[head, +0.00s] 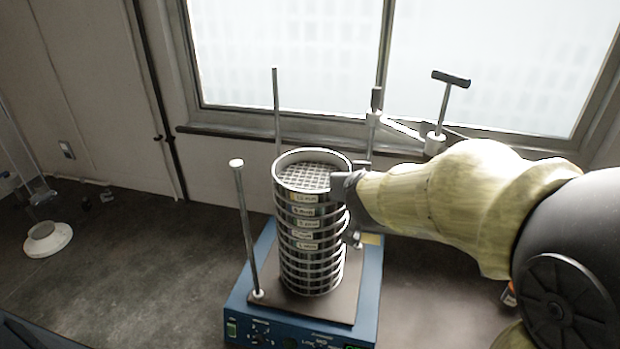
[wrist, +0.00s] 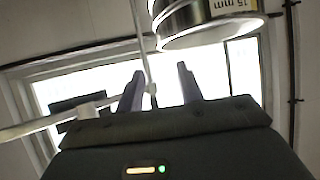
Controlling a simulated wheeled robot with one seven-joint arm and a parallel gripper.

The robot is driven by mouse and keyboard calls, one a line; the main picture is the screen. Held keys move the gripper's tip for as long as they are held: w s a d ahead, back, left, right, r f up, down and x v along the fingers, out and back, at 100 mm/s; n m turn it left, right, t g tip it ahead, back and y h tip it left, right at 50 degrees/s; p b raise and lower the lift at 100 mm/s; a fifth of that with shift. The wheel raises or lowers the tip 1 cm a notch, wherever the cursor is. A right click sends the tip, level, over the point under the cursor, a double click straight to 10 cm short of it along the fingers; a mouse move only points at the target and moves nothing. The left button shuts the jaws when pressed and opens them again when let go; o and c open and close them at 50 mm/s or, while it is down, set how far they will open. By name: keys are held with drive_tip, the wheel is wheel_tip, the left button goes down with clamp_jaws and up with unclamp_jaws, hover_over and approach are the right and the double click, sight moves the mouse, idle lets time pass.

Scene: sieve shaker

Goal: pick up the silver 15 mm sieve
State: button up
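The silver 15 mm sieve (head: 305,178) is the top one of the stack, with a coarse grid mesh and a small label on its front. It also shows in the wrist view (wrist: 195,22), at the upper right, with "15 mm" on its label. My gripper (head: 341,186) is at the right side of the stack's top, partly covering the sieve's right edge. In the wrist view the two fingers (wrist: 159,82) are apart with nothing held between them. The sieve is off to the right of the fingers there. Whether a finger touches the sieve cannot be told.
Several labelled sieves (head: 306,246) are stacked below on the blue shaker (head: 240,305). An upright rod (head: 247,230) stands at the left, another (head: 276,105) behind. A T-handled clamp (head: 443,105) is at the back right, near the window. The bench (head: 120,255) is mostly clear at left.

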drive_tip(key=b+x, duration=0.2)
drive_tip(key=x, duration=0.6)
drive_tip(key=shift+x, duration=2.75)
drive_tip(key=shift+d+r, duration=0.1)
drive_tip(key=shift+r, duration=0.15)
